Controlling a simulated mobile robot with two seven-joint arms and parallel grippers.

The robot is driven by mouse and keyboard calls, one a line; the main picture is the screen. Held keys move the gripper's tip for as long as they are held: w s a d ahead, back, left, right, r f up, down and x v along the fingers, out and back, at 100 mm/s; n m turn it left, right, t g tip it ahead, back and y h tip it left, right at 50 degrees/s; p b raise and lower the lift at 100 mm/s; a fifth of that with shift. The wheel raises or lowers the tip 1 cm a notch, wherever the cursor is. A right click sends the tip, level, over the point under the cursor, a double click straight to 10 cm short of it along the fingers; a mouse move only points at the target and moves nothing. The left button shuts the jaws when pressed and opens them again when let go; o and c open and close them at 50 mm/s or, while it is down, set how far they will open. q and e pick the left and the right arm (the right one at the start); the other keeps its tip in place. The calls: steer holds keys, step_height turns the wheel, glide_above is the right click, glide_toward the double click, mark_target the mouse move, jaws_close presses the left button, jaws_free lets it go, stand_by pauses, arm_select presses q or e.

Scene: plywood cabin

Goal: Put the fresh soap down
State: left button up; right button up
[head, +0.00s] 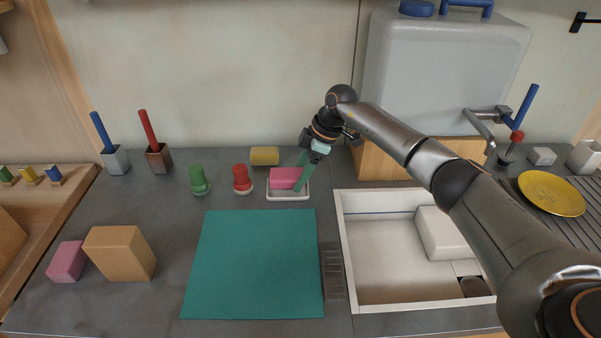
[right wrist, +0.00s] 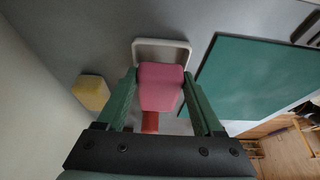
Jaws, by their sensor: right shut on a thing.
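The fresh soap is a pink bar (head: 283,177) at the white soap dish (head: 288,197), behind the teal mat. My right gripper (head: 293,178) is shut on it, with green fingers on either side. In the right wrist view the soap (right wrist: 160,84) sits between the fingertips (right wrist: 160,77), and the dish rim (right wrist: 162,43) shows past its far end. The soap appears over or inside the dish; I cannot tell if it touches the bottom. My left gripper is not in view.
The teal mat (head: 255,262) is bare. The sink (head: 385,270) holding a white block (head: 443,234) is at right.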

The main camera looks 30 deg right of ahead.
steer(key=shift+f, duration=0.6)
steer(key=o, duration=1.4)
steer(key=shift+o, duration=0.2)
steer(key=shift+r, duration=0.3)
steer(key=v, duration=1.2)
steer(key=shift+r, duration=0.35)
